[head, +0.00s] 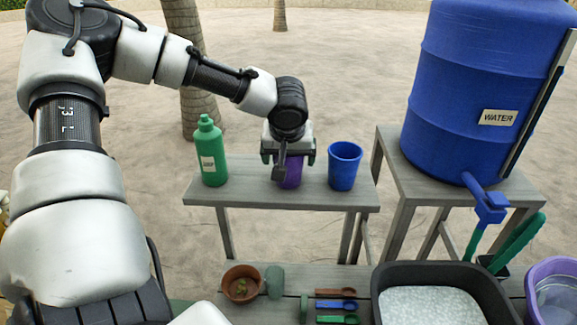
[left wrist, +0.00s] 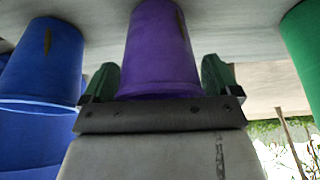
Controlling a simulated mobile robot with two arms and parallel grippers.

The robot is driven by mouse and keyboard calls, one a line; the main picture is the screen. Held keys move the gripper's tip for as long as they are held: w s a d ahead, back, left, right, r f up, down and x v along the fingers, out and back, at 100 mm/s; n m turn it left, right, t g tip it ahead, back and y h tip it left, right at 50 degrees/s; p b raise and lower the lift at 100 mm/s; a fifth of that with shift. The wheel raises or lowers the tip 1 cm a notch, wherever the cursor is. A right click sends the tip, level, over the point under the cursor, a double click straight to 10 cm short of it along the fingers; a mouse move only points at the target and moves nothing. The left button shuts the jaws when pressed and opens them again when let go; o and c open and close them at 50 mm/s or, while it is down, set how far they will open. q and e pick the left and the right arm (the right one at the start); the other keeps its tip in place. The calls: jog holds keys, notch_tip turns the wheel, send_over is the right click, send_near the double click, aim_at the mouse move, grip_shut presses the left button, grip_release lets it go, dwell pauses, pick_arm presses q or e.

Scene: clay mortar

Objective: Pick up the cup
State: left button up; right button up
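A purple cup (head: 291,172) stands on the small grey table, partly hidden by my left gripper (head: 288,158). The gripper is over the cup from above, with one finger on each side. In the left wrist view the purple cup (left wrist: 160,50) lies between the green fingertips (left wrist: 160,82). They are spread a little wider than the cup, so the gripper looks open around it; contact is hard to judge. A blue cup (head: 345,166) stands on the table to the right, apart from the gripper; it also shows in the left wrist view (left wrist: 42,60). My right gripper is not in view.
A green soap bottle (head: 211,152) stands left of the gripper on the grey table (head: 240,195). A blue water barrel (head: 480,90) with a tap stands on a stand at right. In front are a brown pot (head: 242,284), spoons (head: 336,305) and a black tray (head: 440,272).

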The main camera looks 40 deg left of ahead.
pick_arm(q)
jog(key=c, duration=0.7)
jog(key=shift+c, duration=0.2)
